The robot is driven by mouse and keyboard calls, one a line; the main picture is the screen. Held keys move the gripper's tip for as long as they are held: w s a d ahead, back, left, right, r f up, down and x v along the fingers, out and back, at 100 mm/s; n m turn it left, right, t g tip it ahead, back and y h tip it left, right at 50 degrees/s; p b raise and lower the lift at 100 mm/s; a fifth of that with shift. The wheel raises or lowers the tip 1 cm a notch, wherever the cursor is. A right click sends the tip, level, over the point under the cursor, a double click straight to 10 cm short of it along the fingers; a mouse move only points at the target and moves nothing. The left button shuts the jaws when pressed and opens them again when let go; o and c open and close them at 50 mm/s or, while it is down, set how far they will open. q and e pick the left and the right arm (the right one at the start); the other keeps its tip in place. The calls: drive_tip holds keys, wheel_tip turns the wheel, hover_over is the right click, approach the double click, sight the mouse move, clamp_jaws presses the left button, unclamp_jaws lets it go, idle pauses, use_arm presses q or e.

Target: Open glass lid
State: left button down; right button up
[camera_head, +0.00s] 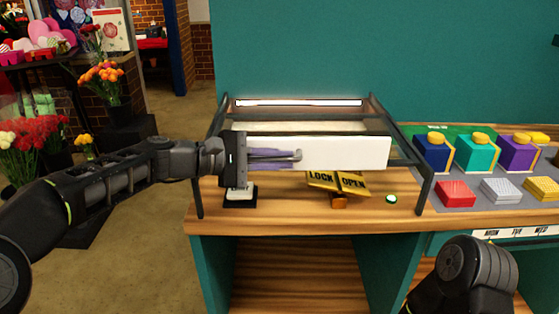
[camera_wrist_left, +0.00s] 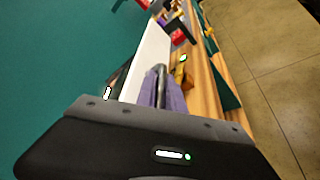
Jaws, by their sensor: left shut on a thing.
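The glass lid's dark frame (camera_head: 408,175) stands over the wooden counter, with a dark bar across its front and a white panel (camera_head: 350,152) below that bar. The glass itself is hard to make out. My left gripper (camera_head: 298,155) reaches in from the left, its purple fingers in front of the white panel. In the left wrist view the purple fingers (camera_wrist_left: 161,88) are shut on a thin dark grey bar, seemingly the lid's handle. How far the lid is raised is unclear. My right arm shows at the lower right; its gripper is out of view.
A yellow LOCK/OPEN sign (camera_head: 337,183) and a green button (camera_head: 391,198) are on the counter below the panel. A small black-based block (camera_head: 240,203) stands at left. Coloured boxes (camera_head: 475,155) stand at right. Flowers (camera_head: 103,74) fill the left side.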

use_arm(q)
drive_tip(key=shift+w, duration=0.1)
drive_tip(key=c, duration=1.7)
unclamp_jaws()
drive_tip(key=shift+b+v, duration=0.45)
drive_tip(key=shift+v, duration=3.45)
